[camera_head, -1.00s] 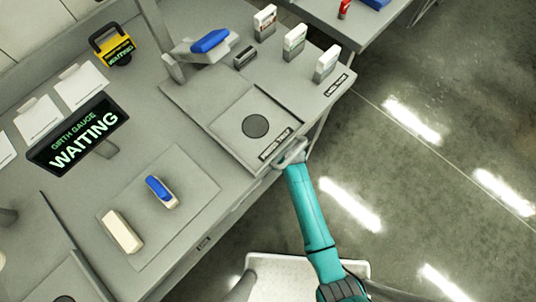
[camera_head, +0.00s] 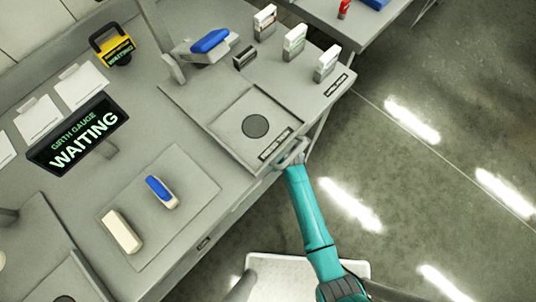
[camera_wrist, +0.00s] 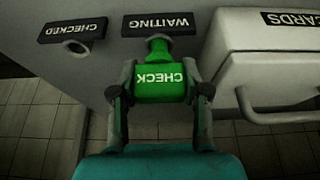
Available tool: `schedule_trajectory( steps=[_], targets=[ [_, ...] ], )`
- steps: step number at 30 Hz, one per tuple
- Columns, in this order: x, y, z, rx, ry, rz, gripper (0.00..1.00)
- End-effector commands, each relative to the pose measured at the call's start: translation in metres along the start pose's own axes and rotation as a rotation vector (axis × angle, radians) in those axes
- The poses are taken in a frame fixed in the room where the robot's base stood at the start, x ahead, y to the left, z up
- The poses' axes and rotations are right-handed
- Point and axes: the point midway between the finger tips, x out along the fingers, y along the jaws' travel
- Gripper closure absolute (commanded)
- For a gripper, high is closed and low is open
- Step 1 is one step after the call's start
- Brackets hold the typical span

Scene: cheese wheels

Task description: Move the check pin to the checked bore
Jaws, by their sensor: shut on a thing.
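The check pin (camera_wrist: 159,82) is a green block with the word CHECK, upside down in the wrist view, and a green round end. My gripper (camera_wrist: 159,92) is shut on its two sides. The pin's round end meets the grey panel just below the WAITING label (camera_wrist: 160,23); I cannot tell how deep it sits. The checked bore (camera_wrist: 76,46) is an empty round hole under the CHECKED label (camera_wrist: 72,30), to the left. In the head view my arm (camera_head: 308,215) reaches to the bench's front edge; the pin and fingertips are hidden there.
A white drawer (camera_wrist: 262,70) labelled CARDS, with a protruding handle (camera_wrist: 285,115), is close on the right in the wrist view. The GIRTH GAUGE screen (camera_head: 80,138) reads WAITING. Blue-topped blocks and card holders stand on the bench (camera_head: 215,210). Floor right of the bench is clear.

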Motion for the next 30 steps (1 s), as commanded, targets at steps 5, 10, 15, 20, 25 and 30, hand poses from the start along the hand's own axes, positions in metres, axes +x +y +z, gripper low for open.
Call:
schedule_trajectory(
  steps=[5, 10, 15, 20, 25, 30],
  targets=[
    [0.003, 0.000, 0.001, 0.000, 0.001, 0.001, 0.88],
    [0.007, 0.000, 0.002, 0.000, 0.001, 0.000, 0.88],
    [0.010, 0.000, 0.004, 0.000, 0.000, 0.000, 0.88],
    [0.013, 0.000, 0.005, 0.000, 0.001, 0.000, 0.88],
    [0.017, 0.000, 0.006, 0.000, 0.001, 0.000, 0.88],
    [0.018, 0.000, 0.007, 0.000, 0.001, 0.000, 0.41]
  ],
)
